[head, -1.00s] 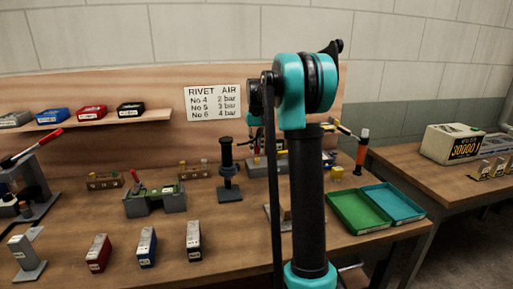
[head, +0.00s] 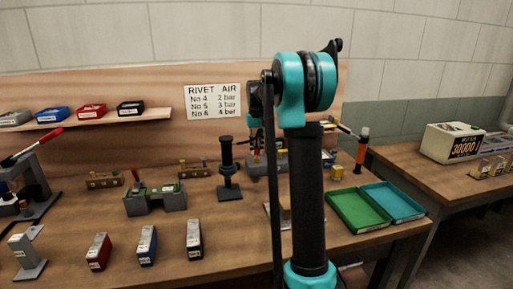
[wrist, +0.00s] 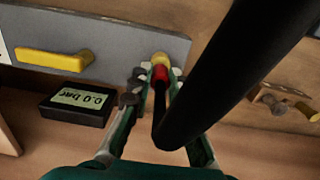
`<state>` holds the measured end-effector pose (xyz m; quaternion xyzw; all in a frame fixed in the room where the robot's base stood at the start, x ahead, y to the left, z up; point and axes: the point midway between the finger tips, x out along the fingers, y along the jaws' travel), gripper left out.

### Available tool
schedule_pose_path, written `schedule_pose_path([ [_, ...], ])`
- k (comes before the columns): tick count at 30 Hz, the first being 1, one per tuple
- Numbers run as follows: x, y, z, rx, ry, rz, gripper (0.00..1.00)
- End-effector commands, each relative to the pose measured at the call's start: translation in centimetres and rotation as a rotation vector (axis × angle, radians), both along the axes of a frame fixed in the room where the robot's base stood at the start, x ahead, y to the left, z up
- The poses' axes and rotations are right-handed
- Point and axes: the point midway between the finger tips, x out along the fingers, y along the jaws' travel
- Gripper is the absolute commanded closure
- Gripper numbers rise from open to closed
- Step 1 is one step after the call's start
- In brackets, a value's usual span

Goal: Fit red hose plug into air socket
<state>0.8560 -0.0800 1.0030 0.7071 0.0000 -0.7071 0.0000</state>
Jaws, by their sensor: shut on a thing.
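In the wrist view the red hose plug (wrist: 160,74) is held between the fingertips of my gripper (wrist: 153,78), which is shut on it. A thick black hose (wrist: 178,118) bends from the plug up to the right, close to the camera. The brass-yellow air socket (wrist: 161,59) sits on a grey panel (wrist: 115,38), directly beyond the plug's tip. Plug and socket look in line and touching or nearly so; I cannot tell whether the plug is inside. In the head view my arm largely hides this spot.
A yellow lever (wrist: 55,60) is on the panel, left of the socket. A black gauge (wrist: 77,104) reading 0.0 bar lies below it. In the head view, green (head: 357,212) and teal (head: 394,201) trays lie to the right; several small boxes stand at the front left.

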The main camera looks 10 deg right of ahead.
Motion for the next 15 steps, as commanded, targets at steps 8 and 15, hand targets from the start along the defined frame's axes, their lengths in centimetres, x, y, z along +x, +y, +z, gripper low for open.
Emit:
schedule_pose_path([
  [8,0.01,0.00,-0.50,0.000,0.000,0.000,1.00],
  [15,0.01,0.00,-0.93,0.000,0.000,0.000,1.00],
])
